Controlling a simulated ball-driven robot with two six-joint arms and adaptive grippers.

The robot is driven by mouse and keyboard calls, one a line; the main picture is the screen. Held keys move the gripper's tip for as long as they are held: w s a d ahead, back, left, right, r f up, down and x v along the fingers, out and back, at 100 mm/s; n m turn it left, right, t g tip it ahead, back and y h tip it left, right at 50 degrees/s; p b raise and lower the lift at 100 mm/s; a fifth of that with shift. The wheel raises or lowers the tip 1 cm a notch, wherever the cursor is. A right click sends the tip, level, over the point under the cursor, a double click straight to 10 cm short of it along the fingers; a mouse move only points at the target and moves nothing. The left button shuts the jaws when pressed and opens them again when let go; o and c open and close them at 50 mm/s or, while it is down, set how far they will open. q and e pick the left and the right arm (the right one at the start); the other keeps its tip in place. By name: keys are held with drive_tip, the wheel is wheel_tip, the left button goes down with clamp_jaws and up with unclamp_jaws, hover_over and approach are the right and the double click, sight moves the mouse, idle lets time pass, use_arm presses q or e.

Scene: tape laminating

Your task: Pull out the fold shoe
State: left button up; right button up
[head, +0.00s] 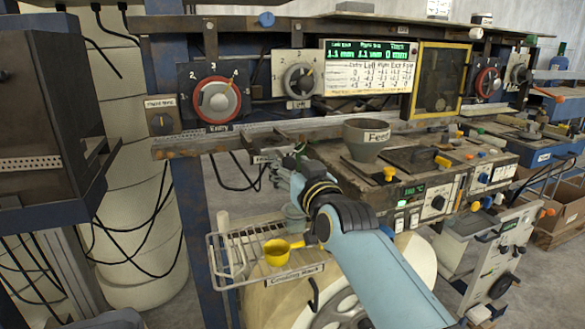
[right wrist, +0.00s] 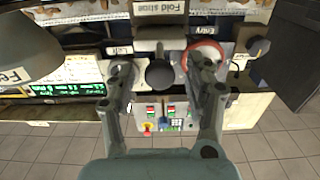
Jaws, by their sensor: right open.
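The fold shoe label (right wrist: 158,7) shows at the top of the right wrist view. Below it, a dark block carries a round dark knob (right wrist: 160,74), which looks like the fold shoe's handle. My right gripper (right wrist: 162,80) is open, with one finger on each side of the knob and a visible gap to both. In the head view my right gripper (head: 285,165) is at the machine's front rail, beside a small label, and my light blue arm hides part of the area. I cannot see contact with the knob. My left gripper is not in view.
The Feed cup (head: 367,140) stands right of my gripper. The Entry dial (head: 217,99) and the display (head: 369,67) are on the panel behind. Cables hang at the left.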

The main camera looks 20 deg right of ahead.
drive_tip(key=shift+s, duration=0.25)
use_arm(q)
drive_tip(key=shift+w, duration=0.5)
use_arm(e)
drive_tip(key=s, duration=1.1)
drive_tip(key=shift+s+d, duration=0.2)
drive_tip(key=shift+s, duration=0.05)
